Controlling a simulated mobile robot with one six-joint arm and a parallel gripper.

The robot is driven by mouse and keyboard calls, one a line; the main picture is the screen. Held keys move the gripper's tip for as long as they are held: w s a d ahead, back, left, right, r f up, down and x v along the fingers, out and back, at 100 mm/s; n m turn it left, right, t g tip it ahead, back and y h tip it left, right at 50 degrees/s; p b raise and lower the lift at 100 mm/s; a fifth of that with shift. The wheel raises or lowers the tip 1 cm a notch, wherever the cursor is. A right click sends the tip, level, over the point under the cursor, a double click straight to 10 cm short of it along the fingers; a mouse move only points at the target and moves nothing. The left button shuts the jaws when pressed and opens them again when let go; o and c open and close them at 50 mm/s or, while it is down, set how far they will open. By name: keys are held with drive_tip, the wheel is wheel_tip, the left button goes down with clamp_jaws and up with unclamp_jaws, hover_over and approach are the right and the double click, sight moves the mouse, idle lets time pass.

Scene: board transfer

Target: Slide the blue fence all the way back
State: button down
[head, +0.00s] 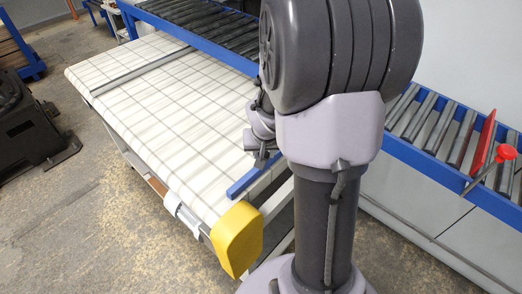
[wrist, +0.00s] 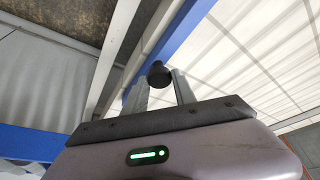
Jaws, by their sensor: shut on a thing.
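The blue fence (head: 245,183) is a narrow blue bar lying across the near end of the white gridded table (head: 150,80), and part of it is hidden behind my arm. In the wrist view the blue fence (wrist: 182,35) runs diagonally up and to the right beside the white table top. A round black knob (wrist: 158,72) stands by the fence, between my gripper's two grey fingers. My gripper (wrist: 160,82) is shut on this knob. In the head view my gripper (head: 260,160) is small and partly hidden at the fence.
A grey strip (head: 140,72) crosses the table's far part. A yellow block (head: 238,238) sits at the table's near corner. Blue-framed roller conveyors run behind (head: 205,35) and to the right (head: 430,125), where a red plate (head: 484,142) stands. The table top between strip and fence is clear.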

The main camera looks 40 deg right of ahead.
drive_tip(key=shift+s+f, duration=0.1)
drive_tip(key=shift+s, duration=0.05)
drive_tip(key=c, duration=1.2)
unclamp_jaws()
drive_tip(key=shift+o, duration=0.8)
drive_tip(key=shift+s, duration=0.15)
drive_tip(key=shift+r, duration=0.45)
drive_tip(key=p+v, duration=0.6)
drive_tip(key=v, duration=1)
drive_tip(key=shift+r, duration=0.35)
drive_tip(key=shift+s+a, duration=0.1)
